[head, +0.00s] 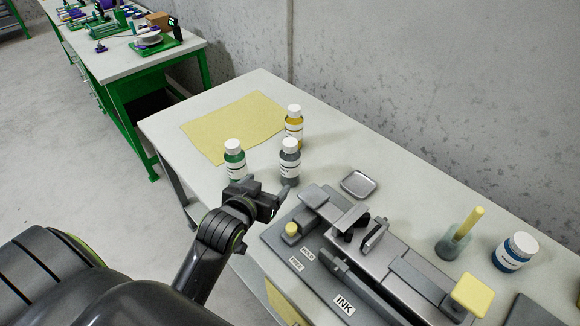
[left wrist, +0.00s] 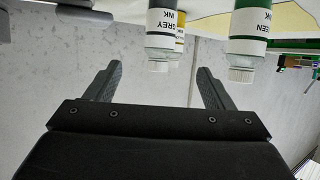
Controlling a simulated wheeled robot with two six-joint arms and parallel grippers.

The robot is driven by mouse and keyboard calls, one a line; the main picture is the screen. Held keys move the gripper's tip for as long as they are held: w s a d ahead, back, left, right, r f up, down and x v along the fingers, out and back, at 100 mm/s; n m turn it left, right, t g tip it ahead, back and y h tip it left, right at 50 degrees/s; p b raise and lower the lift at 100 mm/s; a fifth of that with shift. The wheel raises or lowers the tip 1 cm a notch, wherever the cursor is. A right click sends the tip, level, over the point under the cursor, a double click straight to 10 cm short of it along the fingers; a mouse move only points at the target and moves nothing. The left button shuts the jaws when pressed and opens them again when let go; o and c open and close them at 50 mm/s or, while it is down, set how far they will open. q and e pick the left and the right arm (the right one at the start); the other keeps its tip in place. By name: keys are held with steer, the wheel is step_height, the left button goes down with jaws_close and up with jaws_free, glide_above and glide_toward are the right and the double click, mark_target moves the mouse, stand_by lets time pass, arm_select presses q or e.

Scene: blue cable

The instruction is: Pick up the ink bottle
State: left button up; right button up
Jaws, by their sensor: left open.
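Three ink bottles with white caps stand upright on the table: a grey one (head: 290,163), a green one (head: 235,160) and a yellow one (head: 293,128) behind the grey. My left gripper (head: 268,187) is open and empty, just in front of the grey and green bottles. The left wrist view is upside down; the grey ink bottle (left wrist: 163,32) lies ahead between the open fingers (left wrist: 156,84), apart from them. The green ink bottle (left wrist: 246,35) is to its right there, and the yellow bottle (left wrist: 180,32) is partly hidden behind the grey. My right gripper is not in view.
A grey machine with an INK label (head: 343,304) stands right of the gripper. A small metal tray (head: 358,184) lies behind it. A yellow sheet (head: 222,125) lies on the table's far left.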

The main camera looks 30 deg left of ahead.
mark_target(287, 163)
arm_select(q)
steer(key=x, duration=1.2)
steer(key=shift+w+r+p, duration=0.1)
steer(key=shift+p, duration=0.25)
steer(key=shift+w, duration=0.45)
steer(key=shift+p+x, duration=0.35)
steer(key=shift+x, duration=1.85)
steer(key=shift+r, duration=0.1)
steer(key=c, duration=1.4)
